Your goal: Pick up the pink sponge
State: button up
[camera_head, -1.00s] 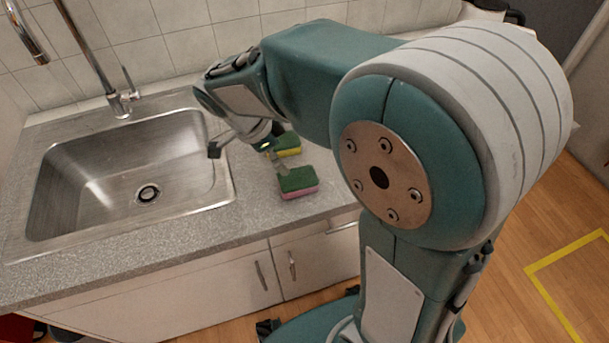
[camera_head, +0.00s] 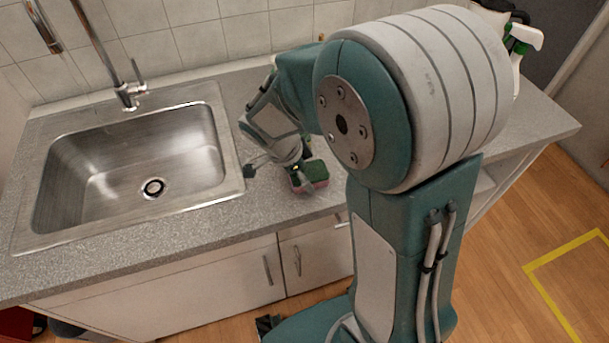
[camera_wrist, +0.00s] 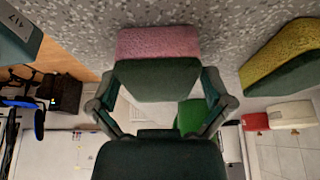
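The pink sponge (camera_head: 318,174) has a green scouring layer on top and lies on the grey counter, right of the sink. In the wrist view the pink sponge (camera_wrist: 157,43) shows centrally, its pink layer toward the counter and its dark green layer facing my gripper (camera_wrist: 160,100). My gripper's fingers are spread on either side of the sponge there. In the head view my gripper (camera_head: 280,181) is open, one finger left of the sponge and the other overlapping its front; contact is unclear. A yellow sponge with a green layer (camera_wrist: 283,58) lies to the right in the wrist view.
The steel sink (camera_head: 218,128) is left of my gripper, with a faucet (camera_head: 128,92) behind it. A tiled wall bounds the counter at the back. A spray bottle (camera_head: 519,52) stands at the far right, partly behind my arm. The counter front (camera_head: 180,232) is clear.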

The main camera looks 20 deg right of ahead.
aim_at(313, 172)
jog(key=shift+d, duration=0.15)
jog(key=shift+c, duration=1.3)
jog(key=shift+d, duration=0.25)
jog(key=shift+c, duration=0.7)
jog(key=shift+d, duration=0.35)
jog(key=shift+a+r, duration=0.3)
jog(key=shift+a, duration=0.05)
jog(key=r, duration=0.3)
jog(key=shift+s+a+r, duration=0.2)
jog(key=shift+s+r, duration=0.05)
jog(key=s+a+r, duration=0.2)
jog(key=s+r, duration=0.1)
jog(key=s, duration=0.1)
jog(key=s+a+r, duration=0.2)
jog(key=s+r, duration=0.1)
jog(key=s+a+r, duration=0.2)
jog(key=s+r, duration=0.1)
jog(key=s, duration=0.1)
jog(key=shift+s+a, duration=0.25)
jog(key=shift+s, duration=0.1)
